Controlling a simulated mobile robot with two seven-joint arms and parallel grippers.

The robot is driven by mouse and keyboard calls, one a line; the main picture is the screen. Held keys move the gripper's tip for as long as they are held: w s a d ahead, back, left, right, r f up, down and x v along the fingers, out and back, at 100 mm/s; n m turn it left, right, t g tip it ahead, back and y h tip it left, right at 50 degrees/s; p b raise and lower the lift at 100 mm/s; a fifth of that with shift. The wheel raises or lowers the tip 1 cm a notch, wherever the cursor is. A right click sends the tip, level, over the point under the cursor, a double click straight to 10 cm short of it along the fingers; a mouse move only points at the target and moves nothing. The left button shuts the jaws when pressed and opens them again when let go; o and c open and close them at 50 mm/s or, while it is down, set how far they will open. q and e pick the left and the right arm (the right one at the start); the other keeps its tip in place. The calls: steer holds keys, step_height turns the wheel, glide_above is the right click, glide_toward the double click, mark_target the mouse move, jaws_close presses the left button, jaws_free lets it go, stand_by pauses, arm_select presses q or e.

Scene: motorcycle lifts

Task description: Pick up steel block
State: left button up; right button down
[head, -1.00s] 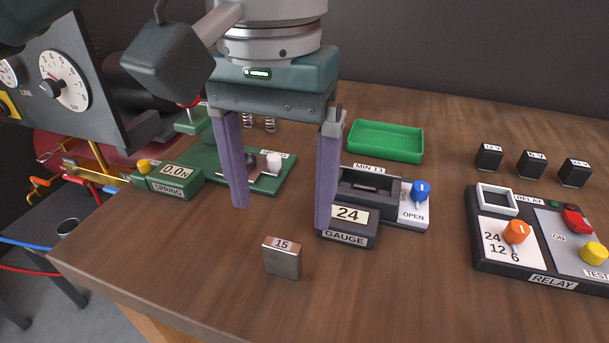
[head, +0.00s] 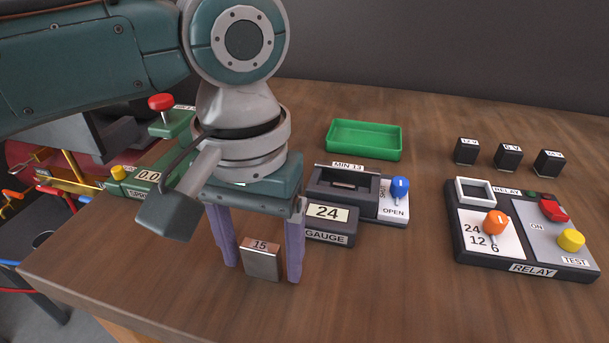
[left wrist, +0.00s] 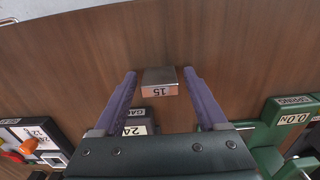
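The steel block (head: 262,262) is a small grey box with a label reading 15, standing on the wooden table near its front edge. My left gripper (head: 263,269) points down over it with its purple fingers spread, one on each side of the block. In the left wrist view the steel block (left wrist: 160,80) lies between the open fingertips (left wrist: 160,80), with a visible gap on both sides. The block rests on the table. My right gripper is not in view.
Behind the block stands the gauge (head: 328,220) showing 24, with an open slot and a blue knob. A green tray (head: 364,140) lies farther back. The relay panel (head: 520,235) and three small black blocks (head: 508,156) are at the right. The table's front right is clear.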

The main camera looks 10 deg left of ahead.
arm_select(q)
jaws_close()
stand_by(0.4)
steer(key=shift+r, duration=0.1)
